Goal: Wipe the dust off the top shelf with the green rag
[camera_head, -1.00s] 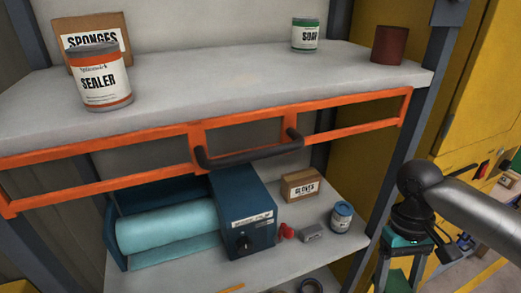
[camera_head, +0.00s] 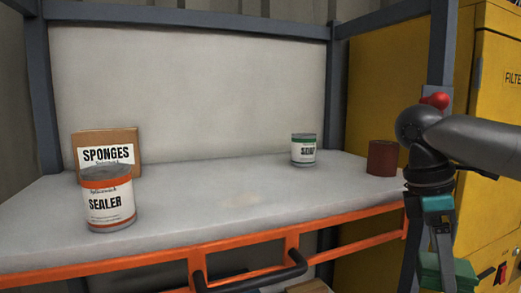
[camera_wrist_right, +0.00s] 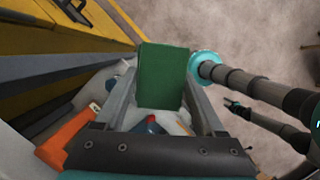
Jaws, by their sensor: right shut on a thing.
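The top shelf (camera_head: 300,190) is a pale grey board with an orange front rail. A faint beige dust patch (camera_head: 240,199) lies near its middle. My right gripper (camera_head: 440,268) is at the lower right, beyond the shelf's right end, pointing down. It is shut on the green rag (camera_head: 430,274), which looks like a flat green block. In the right wrist view the rag (camera_wrist_right: 162,75) sits between the fingers of this gripper (camera_wrist_right: 163,100). The rag is apart from the shelf top. A dark, small arm end in the right wrist view may be my left gripper; its jaws are unclear.
A sponges box (camera_head: 106,147) and sealer can (camera_head: 107,198) stand at the shelf's left. A soap can (camera_head: 304,149) and red-brown cylinder (camera_head: 382,157) stand at its right. A grey post (camera_head: 440,60) rises at the right end. The shelf's middle is free.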

